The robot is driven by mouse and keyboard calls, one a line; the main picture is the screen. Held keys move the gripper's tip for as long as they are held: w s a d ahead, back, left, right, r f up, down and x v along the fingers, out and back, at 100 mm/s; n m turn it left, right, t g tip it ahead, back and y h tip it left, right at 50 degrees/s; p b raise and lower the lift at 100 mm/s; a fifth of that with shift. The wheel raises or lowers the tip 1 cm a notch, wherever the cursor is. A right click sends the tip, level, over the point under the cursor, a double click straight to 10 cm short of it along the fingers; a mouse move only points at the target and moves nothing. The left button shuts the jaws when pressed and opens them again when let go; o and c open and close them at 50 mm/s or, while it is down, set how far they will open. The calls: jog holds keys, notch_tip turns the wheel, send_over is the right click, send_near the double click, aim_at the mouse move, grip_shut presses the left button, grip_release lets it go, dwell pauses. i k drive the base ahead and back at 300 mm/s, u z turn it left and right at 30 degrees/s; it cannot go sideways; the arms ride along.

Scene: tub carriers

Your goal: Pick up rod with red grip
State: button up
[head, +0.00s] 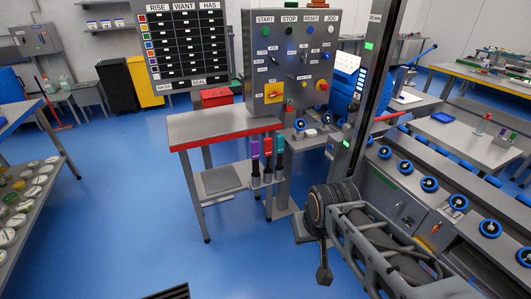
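The rod with the red grip (280,142) is upright at the right end of a small steel table, its red part uppermost and a dark part below. How the rods are held is too small to tell. My gripper (323,272) seems to be the dark end hanging below my arm at lower centre-right, in front of and below the rods, apart from them. Its fingers cannot be made out, and I see nothing held.
The steel table (215,130) has a red front edge and a low shelf. A control panel (290,60) stands behind it. A dark post (366,90) rises right of the rods. A bench with blue-ringed parts (429,184) fills the right. Blue floor (130,220) is clear at left.

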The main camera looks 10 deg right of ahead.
aim_at(267, 142)
jog(key=u, duration=1.3)
jog(key=i, duration=2.6)
jog(key=z, duration=2.5)
